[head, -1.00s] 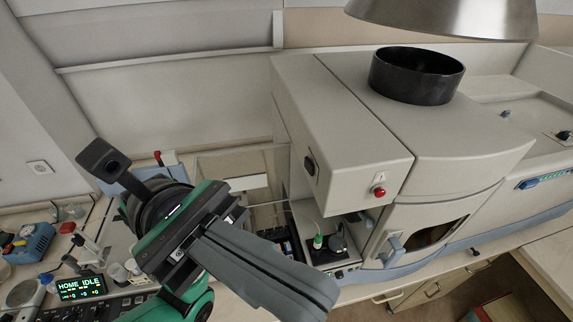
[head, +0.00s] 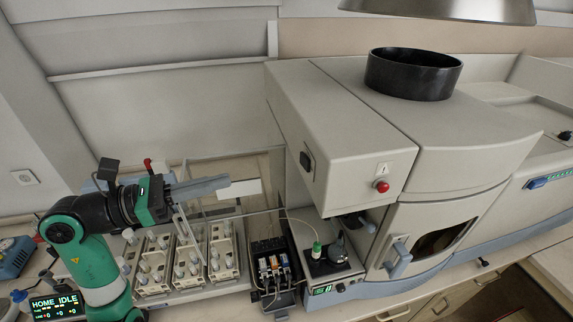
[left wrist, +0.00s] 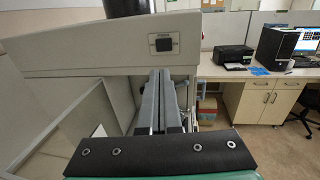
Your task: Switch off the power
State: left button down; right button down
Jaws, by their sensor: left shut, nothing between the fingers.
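The plasma spectrometer (head: 420,130) is a large beige machine. A dark rocker power switch (head: 306,161) sits on its left side panel. The switch also shows in the left wrist view (left wrist: 163,44), above and beyond my fingers. A red round button (head: 381,186) is on its front face. My left gripper (head: 228,182) is shut and empty, pointing right toward the side panel, to the left of the switch and apart from it. In the left wrist view its fingers (left wrist: 167,88) lie together. My right gripper is not in view.
Racks of sample vials (head: 190,255) stand below my left gripper. A pump unit (head: 330,275) with tubing sits at the machine's lower left. A metal hood (head: 440,10) hangs above the black chimney ring (head: 414,76). The wall behind is clear.

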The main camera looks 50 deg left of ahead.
aim_at(301, 161)
pick_arm(q)
jog(key=p+x, duration=0.2)
jog(key=x, duration=1.2)
jog(key=shift+s, duration=0.1)
